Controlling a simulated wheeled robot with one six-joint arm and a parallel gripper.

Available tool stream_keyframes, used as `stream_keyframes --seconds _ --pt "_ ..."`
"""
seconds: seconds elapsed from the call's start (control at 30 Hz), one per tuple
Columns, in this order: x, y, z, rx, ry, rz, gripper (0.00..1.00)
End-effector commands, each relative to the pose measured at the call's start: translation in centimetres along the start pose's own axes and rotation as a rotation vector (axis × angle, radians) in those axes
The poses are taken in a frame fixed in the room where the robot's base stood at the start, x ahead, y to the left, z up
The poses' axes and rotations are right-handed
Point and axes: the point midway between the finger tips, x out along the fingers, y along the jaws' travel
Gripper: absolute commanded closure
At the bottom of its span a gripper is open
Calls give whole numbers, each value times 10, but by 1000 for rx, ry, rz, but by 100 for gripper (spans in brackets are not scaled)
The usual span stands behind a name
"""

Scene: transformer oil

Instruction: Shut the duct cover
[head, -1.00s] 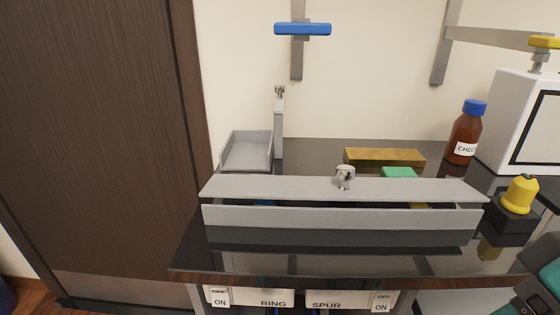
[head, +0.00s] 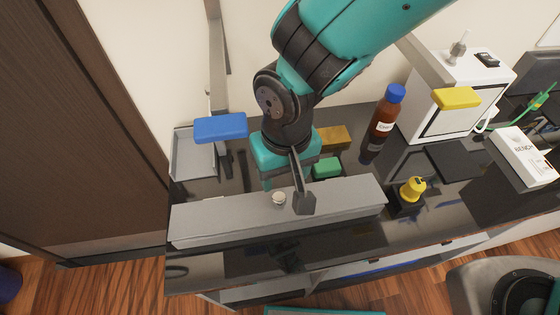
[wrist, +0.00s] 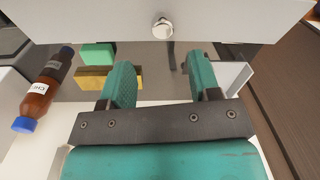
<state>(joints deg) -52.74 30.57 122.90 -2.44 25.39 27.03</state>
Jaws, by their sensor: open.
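The duct (head: 290,225) is a long grey box along the front of the bench. Its flat grey cover (head: 345,193) lies over it with a small round metal knob (head: 279,198). I cannot tell whether a gap is left between cover and duct. My gripper (head: 286,196) points down over the cover, close to the knob. In the wrist view the cover (wrist: 90,20) and knob (wrist: 162,28) lie ahead of my gripper (wrist: 162,75), whose two teal-padded fingers are apart with nothing between them. The knob lies beyond the fingertips in that view.
Behind the duct are a green block (head: 327,168), a wooden block (head: 333,138) and a brown bottle (head: 385,115). A yellow knob (head: 413,189) is at the right.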

Motion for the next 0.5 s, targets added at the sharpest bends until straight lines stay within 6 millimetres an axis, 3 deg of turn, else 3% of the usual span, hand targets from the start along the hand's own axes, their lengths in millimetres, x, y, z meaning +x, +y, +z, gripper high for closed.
stream_keyframes --seconds 0.5 --pt "67 -6 0 -11 -3 2 43"
